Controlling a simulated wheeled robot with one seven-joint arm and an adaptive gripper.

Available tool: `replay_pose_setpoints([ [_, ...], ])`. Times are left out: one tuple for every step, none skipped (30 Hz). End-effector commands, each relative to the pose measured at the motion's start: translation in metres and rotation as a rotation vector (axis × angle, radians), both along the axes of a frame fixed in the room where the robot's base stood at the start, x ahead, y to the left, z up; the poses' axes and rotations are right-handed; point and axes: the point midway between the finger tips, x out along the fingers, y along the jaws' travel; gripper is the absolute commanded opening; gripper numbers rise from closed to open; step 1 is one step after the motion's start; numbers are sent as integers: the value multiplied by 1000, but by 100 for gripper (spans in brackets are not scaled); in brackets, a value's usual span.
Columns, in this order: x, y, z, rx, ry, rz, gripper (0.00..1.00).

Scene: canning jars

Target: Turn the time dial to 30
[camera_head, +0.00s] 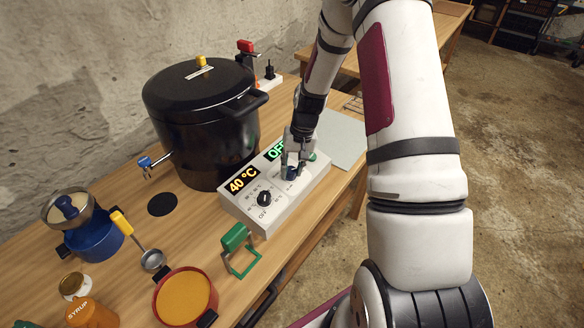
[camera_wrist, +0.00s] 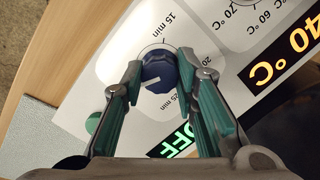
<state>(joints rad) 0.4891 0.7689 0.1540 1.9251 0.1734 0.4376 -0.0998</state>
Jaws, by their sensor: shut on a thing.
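The time dial is a dark blue knob (camera_wrist: 158,68) on a white control panel (camera_head: 254,209), marked 15 min, 20 and 25 min in the wrist view. A mark for 30 cannot be made out. A short white line shows on the knob's lower-left part in the wrist view. My gripper (camera_wrist: 160,76) is shut on the knob, with one finger on each side. In the head view, my gripper (camera_head: 292,161) comes down on the panel's right part and partly hides the knob (camera_head: 289,173). The green display (camera_wrist: 176,143) reads OFF.
A temperature knob (camera_head: 264,199) and an orange 40 °C display (camera_head: 243,180) are on the panel's left. A large black pot (camera_head: 205,125) stands behind. A green-handled tool (camera_head: 237,247), a red pan (camera_head: 187,296) and a blue pot (camera_head: 94,240) lie to the front and left.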

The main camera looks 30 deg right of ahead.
Motion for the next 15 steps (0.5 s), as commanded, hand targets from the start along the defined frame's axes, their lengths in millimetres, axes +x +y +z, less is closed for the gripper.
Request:
replay_pose_setpoints([
  [-1,0,0,2,3,-2,0],
  [-1,0,0,2,3,-2,0],
  [-1,0,0,2,3,-2,0],
  [-1,0,0,2,3,-2,0],
  [-1,0,0,1,3,-1,0],
  [-1,0,0,1,3,-1,0],
  [-1,0,0,1,3,-1,0],
  [-1,0,0,1,3,-1,34],
  [-1,0,0,1,3,-1,43],
  [-1,0,0,1,3,-1,48],
  [-1,0,0,1,2,-2,48],
  [-1,0,0,1,2,-1,48],
  [-1,0,0,1,2,-1,48],
  [-1,0,0,1,2,-1,48],
  [-1,0,0,1,2,-1,48],
])
